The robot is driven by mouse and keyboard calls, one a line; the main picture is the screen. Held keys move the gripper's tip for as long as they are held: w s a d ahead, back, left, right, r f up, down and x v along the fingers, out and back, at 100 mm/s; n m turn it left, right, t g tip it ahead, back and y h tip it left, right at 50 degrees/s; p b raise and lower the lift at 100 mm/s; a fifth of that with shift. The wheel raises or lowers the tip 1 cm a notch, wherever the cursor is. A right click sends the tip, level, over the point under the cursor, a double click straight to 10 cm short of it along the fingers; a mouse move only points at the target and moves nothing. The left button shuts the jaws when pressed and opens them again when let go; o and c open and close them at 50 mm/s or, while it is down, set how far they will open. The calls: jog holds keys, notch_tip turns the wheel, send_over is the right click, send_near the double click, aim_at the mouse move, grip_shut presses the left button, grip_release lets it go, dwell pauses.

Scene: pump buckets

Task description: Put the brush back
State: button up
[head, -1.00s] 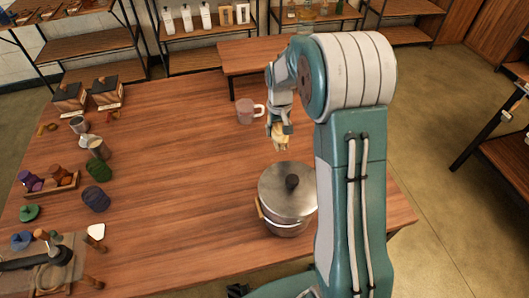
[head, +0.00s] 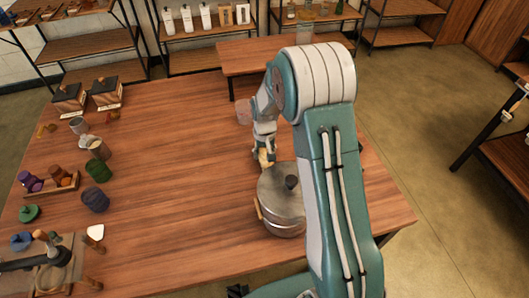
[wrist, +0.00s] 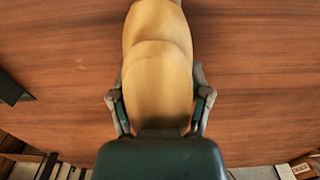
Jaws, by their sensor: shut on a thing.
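My gripper (head: 264,156) is shut on the brush (wrist: 158,75), whose smooth tan wooden body fills the middle of the wrist view. In the head view only a small tan part of the brush (head: 266,162) shows below the fingers. The fingers (wrist: 160,95) grip it from both sides. The brush's far end runs out of the wrist view at the top, and no bristles can be seen. My gripper is over the wooden table, just behind the pot; I cannot tell its height.
A lidded metal pot (head: 282,205) stands close in front of my gripper. A pinkish mug (head: 243,112) is behind, partly hidden by my arm. Several yarn balls, cups and a spool tray (head: 62,188) line the table's left side. The table's middle (head: 165,170) is clear.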

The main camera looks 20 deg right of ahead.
jog(key=o, duration=1.3)
notch_tip(320, 180, up, 12)
jog(key=shift+r, duration=0.1)
jog(key=s+r+t, duration=0.1)
jog(key=s+r, duration=0.5)
jog(key=r, duration=0.2)
jog(key=s+r+t, duration=0.2)
jog(key=s+r, duration=0.2)
jog(key=s, duration=0.7)
jog(key=s+r+t, duration=0.2)
jog(key=s+r, duration=0.2)
jog(key=s, duration=0.6)
jog(key=shift+s+r+t, duration=0.2)
jog(key=shift+s+t, duration=0.1)
jog(key=shift+s, duration=0.05)
